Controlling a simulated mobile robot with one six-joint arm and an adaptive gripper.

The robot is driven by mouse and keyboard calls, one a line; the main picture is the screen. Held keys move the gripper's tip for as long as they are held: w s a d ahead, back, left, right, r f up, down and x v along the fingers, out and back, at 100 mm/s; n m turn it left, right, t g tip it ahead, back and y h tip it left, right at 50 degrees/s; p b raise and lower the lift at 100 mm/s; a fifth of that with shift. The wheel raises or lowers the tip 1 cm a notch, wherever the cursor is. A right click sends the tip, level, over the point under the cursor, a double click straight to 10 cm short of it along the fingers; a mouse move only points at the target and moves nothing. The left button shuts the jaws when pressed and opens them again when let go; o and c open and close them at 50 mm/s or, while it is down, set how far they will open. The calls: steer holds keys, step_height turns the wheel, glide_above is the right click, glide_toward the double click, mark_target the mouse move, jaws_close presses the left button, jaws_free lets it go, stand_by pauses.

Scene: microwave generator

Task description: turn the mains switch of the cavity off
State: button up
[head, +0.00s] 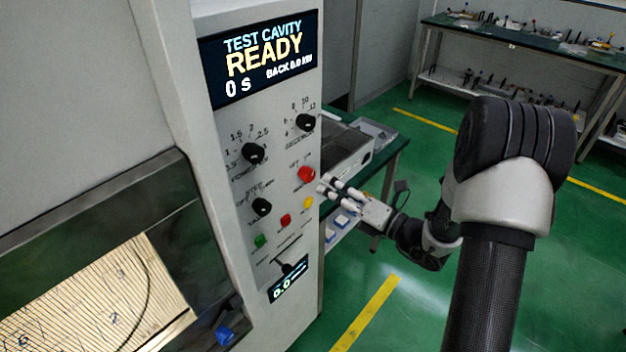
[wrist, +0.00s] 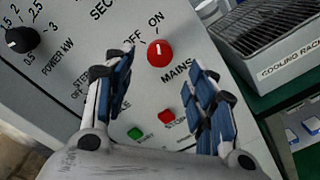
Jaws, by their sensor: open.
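The mains switch (head: 306,174) is a round red knob on the light grey control panel (head: 285,140). In the wrist view the red knob (wrist: 160,53) sits above the word MAINS, with OFF to its upper left and ON above it. Its short white mark appears to point up, toward ON. My gripper (head: 325,188) is at the panel's right edge, just right of and below the knob. In the wrist view my gripper (wrist: 164,75) is open and empty, its blue-padded fingers on either side below the knob. I see no contact with it.
The display (head: 262,58) reads READY. A cooling rack (wrist: 270,40) stands to the right. Green floor (head: 420,300) is open at the right.

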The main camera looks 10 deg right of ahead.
mark_target(311, 177)
steer(key=b+x, duration=0.1)
steer(key=x, duration=0.6)
steer(key=shift+w+a, duration=0.15)
steer(key=shift+c, duration=0.3)
steer(key=c, duration=1)
steer(key=shift+n, duration=0.4)
steer(key=n+b, duration=0.4)
steer(key=n, duration=0.1)
steer(key=shift+f+n, duration=0.15)
steer(key=shift+n, duration=0.15)
steer(key=n+b, duration=0.3)
steer(key=n, duration=0.2)
steer(key=shift+b, duration=0.3)
steer(key=shift+n, duration=0.4)
